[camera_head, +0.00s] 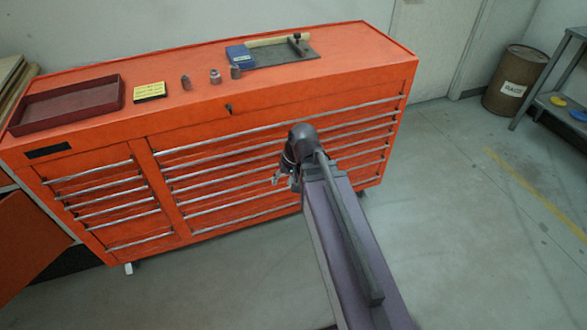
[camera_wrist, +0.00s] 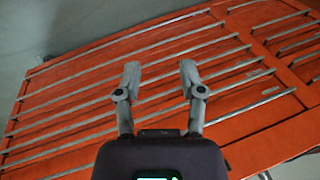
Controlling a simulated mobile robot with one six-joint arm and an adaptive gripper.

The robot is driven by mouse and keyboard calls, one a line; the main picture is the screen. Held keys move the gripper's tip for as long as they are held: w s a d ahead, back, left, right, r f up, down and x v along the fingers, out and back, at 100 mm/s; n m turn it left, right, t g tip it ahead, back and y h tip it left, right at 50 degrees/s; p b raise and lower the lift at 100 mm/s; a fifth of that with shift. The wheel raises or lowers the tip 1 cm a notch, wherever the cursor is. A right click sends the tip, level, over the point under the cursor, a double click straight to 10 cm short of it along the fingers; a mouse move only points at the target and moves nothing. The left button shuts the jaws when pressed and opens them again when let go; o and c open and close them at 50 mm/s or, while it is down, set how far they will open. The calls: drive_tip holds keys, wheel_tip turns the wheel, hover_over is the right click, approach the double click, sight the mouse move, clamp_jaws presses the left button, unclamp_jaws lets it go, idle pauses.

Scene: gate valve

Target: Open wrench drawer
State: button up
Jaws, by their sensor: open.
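An orange tool cabinet (camera_head: 210,120) has a narrow drawer column on the left and wide drawers on the right, each with a long silver bar handle. All its drawers look shut. I cannot tell which is the wrench drawer; no drawer label is readable. My gripper (camera_head: 280,179) is in front of the wide drawers, around mid-height, partly hidden by my arm. In the wrist view my gripper (camera_wrist: 160,75) is open, with its two fingers spread and nothing held between them. The cabinet front (camera_wrist: 215,95) and slanting bars lie behind the fingers; contact cannot be told.
On the cabinet top are a dark red tray (camera_head: 70,103), a yellow box (camera_head: 149,91), small metal parts (camera_head: 215,76) and a dark mat (camera_head: 285,56) with tools. A brown drum (camera_head: 515,82) and grey shelf stand right. The floor right of the cabinet is clear.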

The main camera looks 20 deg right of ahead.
drive_tip(key=w+d+f+m+t+y+b, duration=0.25)
drive_tip(key=w+f+b, duration=0.45)
drive_tip(key=b, duration=0.4)
drive_tip(key=w+d+f+m+t+y+b, duration=0.25)
drive_tip(key=w+f+t+b, duration=0.2)
drive_tip(key=f+b, duration=0.5)
drive_tip(key=w+d+f+m+t+b, duration=0.3)
drive_tip(key=d+b, duration=0.4)
drive_tip(key=b, duration=0.3)
drive_tip(key=w+d+f+m+t+b, duration=0.3)
drive_tip(key=d+b, duration=0.3)
drive_tip(key=b, duration=0.4)
drive_tip(key=shift+w+d+f+m+t, duration=0.15)
drive_tip(key=shift+d+f+m+t, duration=0.2)
drive_tip(key=shift+f+t, duration=0.45)
drive_tip(key=shift+w+a, duration=0.1)
drive_tip(key=x, duration=1.3)
drive_tip(key=shift+w+f, duration=0.1)
drive_tip(key=shift+w, duration=0.2)
clamp_jaws()
